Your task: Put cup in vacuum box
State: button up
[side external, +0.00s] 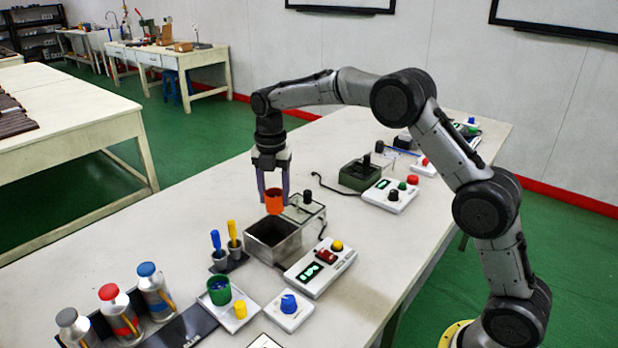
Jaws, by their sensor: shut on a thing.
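My gripper (274,190) points down over the table, shut on an orange-red cup (274,204) held between its two purple-grey fingers. The cup looks upright and hangs above the far part of an open-topped metal box (274,255), which appears to be the vacuum box. The box has a dark, empty-looking inside. A clear lid-like part with a dark knob (307,196) sits at its back right. The cup is apart from the box rim, though its exact height over it is hard to tell.
A white control box (320,268) with buttons stands right of the metal box. Blue and yellow tools (233,235) stand in holders at its left. A green cup (219,291) sits on a white tray in front, near several capped bottles (120,315).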

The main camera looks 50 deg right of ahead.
aim_at(271, 211)
jog(key=shift+a+f, duration=0.85)
jog(key=shift+f, duration=4.15)
jog(key=shift+f, duration=0.3)
jog(key=o, duration=1.4)
jog(key=shift+r, duration=3.5)
